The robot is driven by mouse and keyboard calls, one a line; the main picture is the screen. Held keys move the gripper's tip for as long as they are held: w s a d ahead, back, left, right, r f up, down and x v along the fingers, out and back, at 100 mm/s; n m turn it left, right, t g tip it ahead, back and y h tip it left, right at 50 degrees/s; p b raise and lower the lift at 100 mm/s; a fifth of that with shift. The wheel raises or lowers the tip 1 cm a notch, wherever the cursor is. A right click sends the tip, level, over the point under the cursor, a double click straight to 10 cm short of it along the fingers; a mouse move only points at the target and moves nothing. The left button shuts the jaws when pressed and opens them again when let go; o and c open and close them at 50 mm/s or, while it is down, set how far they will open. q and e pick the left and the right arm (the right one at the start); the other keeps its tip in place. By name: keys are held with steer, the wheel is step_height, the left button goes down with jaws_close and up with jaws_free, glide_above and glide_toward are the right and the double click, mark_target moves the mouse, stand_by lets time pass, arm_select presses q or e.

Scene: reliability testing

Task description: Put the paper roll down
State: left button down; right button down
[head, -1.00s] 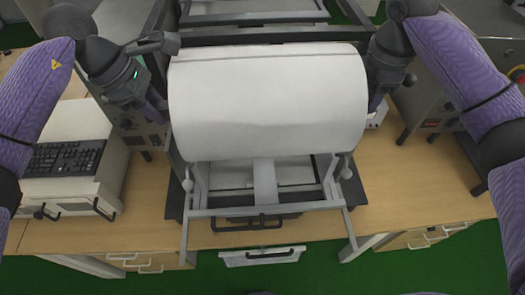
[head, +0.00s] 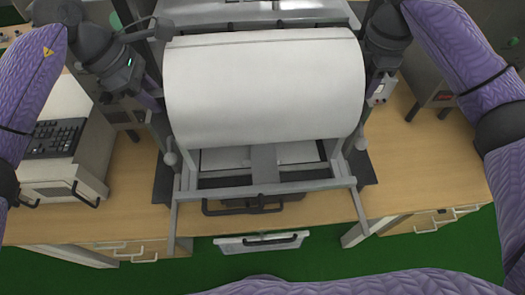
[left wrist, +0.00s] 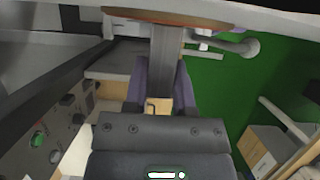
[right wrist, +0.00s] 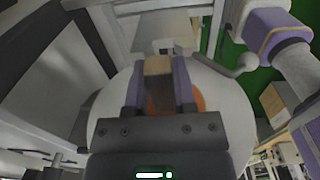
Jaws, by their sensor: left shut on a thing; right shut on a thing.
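The paper roll (head: 265,90) is a large white cylinder lying crosswise over a grey metal frame (head: 264,189) in the head view. Its end face, with an orange core, shows in the right wrist view (right wrist: 108,108). My left gripper (head: 152,98) is at the roll's left end, shut on a grey bar of the roll's spindle (left wrist: 165,58). My right gripper (head: 376,85) is at the right end, shut on the spindle's brownish end (right wrist: 158,85). The roll looks level. I cannot tell whether it touches the frame, since the roll hides the parts beneath it.
The frame's side posts have rounded knobs, one at the left (head: 170,158). A wooden bench (head: 420,165) surrounds the frame. A grey device with a black keyboard (head: 56,138) stands at the left. The floor is green (head: 140,275).

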arm_select(q)
steer(key=shift+w+f, duration=0.15)
steer(key=shift+f, duration=0.55)
arm_select(e)
steer(key=shift+w+f, duration=0.15)
steer(key=shift+f, duration=0.55)
arm_select(q)
steer(key=shift+r, duration=0.1)
arm_select(e)
steer(key=shift+r, duration=0.1)
